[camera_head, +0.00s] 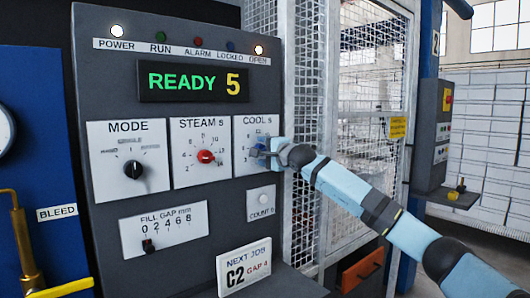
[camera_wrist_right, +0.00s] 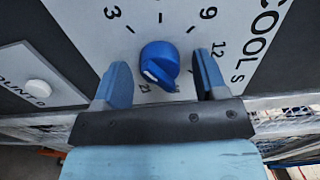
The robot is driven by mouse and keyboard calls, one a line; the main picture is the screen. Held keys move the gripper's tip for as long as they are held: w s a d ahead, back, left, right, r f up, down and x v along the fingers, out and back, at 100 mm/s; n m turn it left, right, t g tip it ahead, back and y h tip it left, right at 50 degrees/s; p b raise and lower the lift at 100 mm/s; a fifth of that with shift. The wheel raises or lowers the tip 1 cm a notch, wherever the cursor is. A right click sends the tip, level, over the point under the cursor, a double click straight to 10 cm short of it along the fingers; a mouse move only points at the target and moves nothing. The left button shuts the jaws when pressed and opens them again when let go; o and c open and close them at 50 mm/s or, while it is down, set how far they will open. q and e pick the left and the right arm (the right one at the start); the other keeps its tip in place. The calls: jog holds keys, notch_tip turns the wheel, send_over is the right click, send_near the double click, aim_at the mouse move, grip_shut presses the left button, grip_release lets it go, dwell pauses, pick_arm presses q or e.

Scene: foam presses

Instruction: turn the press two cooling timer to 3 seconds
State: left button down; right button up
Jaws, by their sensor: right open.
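The cooling timer is the COOL S dial plate (camera_head: 258,132) on the grey control panel; in the wrist view its plate (camera_wrist_right: 183,18) shows a 3 at upper left and 9 and 12 at right. Its blue knob (camera_wrist_right: 160,63) has a white pointer mark facing lower left, towards a partly hidden number. In the head view the knob is mostly hidden by my right gripper (camera_head: 268,150). In the wrist view my right gripper (camera_wrist_right: 160,85) is open, one finger on each side of the knob, with visible gaps. My left gripper is not in view.
Beside it are the STEAM S dial (camera_head: 205,156) with a red knob and the MODE dial (camera_head: 132,168). The display (camera_head: 195,82) reads READY 5. A COUNT button (camera_head: 263,196) and a NEXT JOB card (camera_head: 244,267) sit below. A mesh guard (camera_head: 305,120) stands right of the panel.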

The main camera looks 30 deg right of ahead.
jog(key=shift+s, duration=0.1)
pick_arm(q)
jog(key=b, duration=0.1)
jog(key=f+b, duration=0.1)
jog(key=b, duration=0.1)
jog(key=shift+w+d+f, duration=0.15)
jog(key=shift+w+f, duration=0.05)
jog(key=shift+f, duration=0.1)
pick_arm(e)
jog(key=s+d, duration=0.1)
jog(key=s, duration=1.2)
jog(key=shift+s, duration=0.3)
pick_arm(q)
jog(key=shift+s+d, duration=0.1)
